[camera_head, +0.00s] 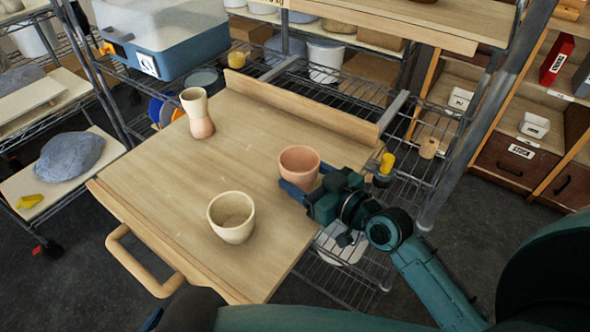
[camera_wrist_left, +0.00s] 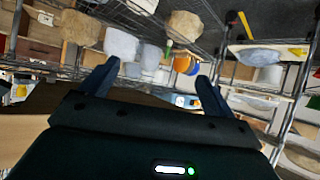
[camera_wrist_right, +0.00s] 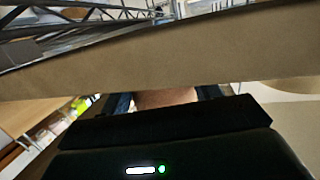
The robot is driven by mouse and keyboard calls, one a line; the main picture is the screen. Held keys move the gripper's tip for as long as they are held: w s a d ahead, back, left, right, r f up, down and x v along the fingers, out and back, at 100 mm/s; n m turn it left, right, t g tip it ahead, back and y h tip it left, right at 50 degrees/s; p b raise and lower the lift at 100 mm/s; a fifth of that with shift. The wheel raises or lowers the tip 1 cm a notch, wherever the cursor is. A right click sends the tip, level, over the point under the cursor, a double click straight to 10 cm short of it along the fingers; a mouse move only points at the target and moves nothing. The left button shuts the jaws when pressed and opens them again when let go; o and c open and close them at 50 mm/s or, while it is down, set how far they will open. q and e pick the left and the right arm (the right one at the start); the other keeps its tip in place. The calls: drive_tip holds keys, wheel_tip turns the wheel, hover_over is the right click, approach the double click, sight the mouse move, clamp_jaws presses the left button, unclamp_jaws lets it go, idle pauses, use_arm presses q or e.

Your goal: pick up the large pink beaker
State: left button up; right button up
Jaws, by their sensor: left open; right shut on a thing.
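The large pink beaker (camera_head: 299,162) is upright at the right side of the wooden board in the head view. My right gripper (camera_head: 302,183) is shut on it low on its near side, coming in from the right. In the right wrist view a pinkish-brown patch of the beaker (camera_wrist_right: 165,97) shows between the fingers; most of it is hidden. I cannot tell whether its base touches the board. My left gripper (camera_wrist_left: 157,75) is open and empty in the left wrist view, away from the beaker; it is not visible in the head view.
A cream beaker (camera_head: 232,218) stands at the board's front. A narrow-waisted cream-and-pink vessel (camera_head: 198,114) stands at the back left. The wooden board (camera_head: 160,195) has a raised back ledge (camera_head: 300,108) and clear middle. Wire shelving (camera_head: 440,150) lies right; a yellow-topped object (camera_head: 386,165) is near my gripper.

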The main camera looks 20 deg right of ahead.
use_arm(q)
drive_tip(key=b, duration=0.2)
drive_tip(key=shift+w+d+f+b, duration=0.1)
drive_tip(key=shift+d+f+b, duration=0.2)
drive_tip(key=shift+d+f, duration=0.1)
use_arm(e)
drive_tip(key=f+v, duration=0.2)
drive_tip(key=v, duration=1.2)
drive_tip(key=shift+s+d, duration=0.2)
drive_tip(key=shift+s, duration=0.3)
use_arm(q)
drive_tip(key=shift+r, duration=0.1)
drive_tip(key=p, duration=0.2)
drive_tip(key=a+r+p, duration=0.1)
drive_tip(key=p, duration=0.2)
drive_tip(key=shift+s+a+g, duration=0.3)
use_arm(e)
drive_tip(key=w+a+r+m+t+h, duration=0.2)
drive_tip(key=w+r+m+h, duration=0.3)
drive_tip(key=w+r+h, duration=0.1)
drive_tip(key=shift+w+a+h, duration=0.4)
drive_tip(key=shift+w+h, duration=0.05)
drive_tip(key=shift+h, duration=0.25)
drive_tip(key=shift+a+f+m, duration=0.1)
drive_tip(key=shift+m, duration=0.2)
